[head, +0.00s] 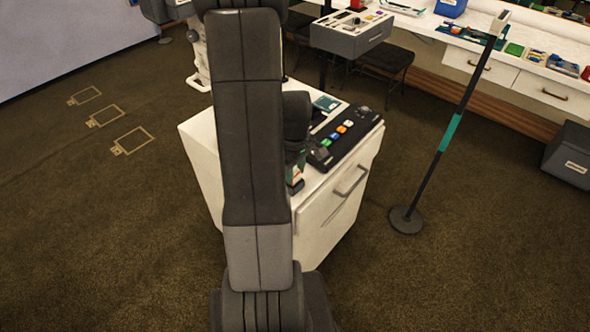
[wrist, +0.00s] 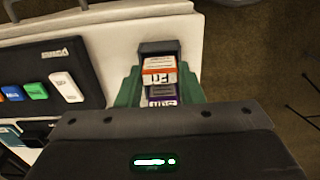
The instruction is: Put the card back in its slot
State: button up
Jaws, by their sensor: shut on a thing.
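In the wrist view, my gripper (wrist: 160,82) has its two green fingers shut on a card. A card face (wrist: 159,70), orange and white with dark lettering, shows between the fingers. A purple labelled piece (wrist: 162,95) sits just below it; I cannot tell whether it belongs to the same card. A dark grey holder (wrist: 158,46) stands right at the far end of the card, on the white cabinet top. I cannot tell whether the card is inside it or only against it. In the head view, my arm hides most of the gripper and holder.
The white cabinet (head: 333,215) carries a black panel (head: 348,136) with coloured buttons, left of the gripper in the wrist view. A black-and-teal post (head: 447,135) stands to the right. Open carpet (head: 470,270) lies around the cabinet.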

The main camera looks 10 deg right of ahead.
jog(key=shift+f+b, duration=0.3)
jog(key=shift+f, duration=0.25)
jog(key=o, duration=1.1)
jog(key=shift+r, duration=0.1)
jog(key=shift+r+p, duration=2.6)
jog(key=shift+r, duration=0.9)
jog(key=shift+f, duration=0.15)
jog(key=shift+f+b, duration=2.6)
jog(key=shift+f, duration=0.85)
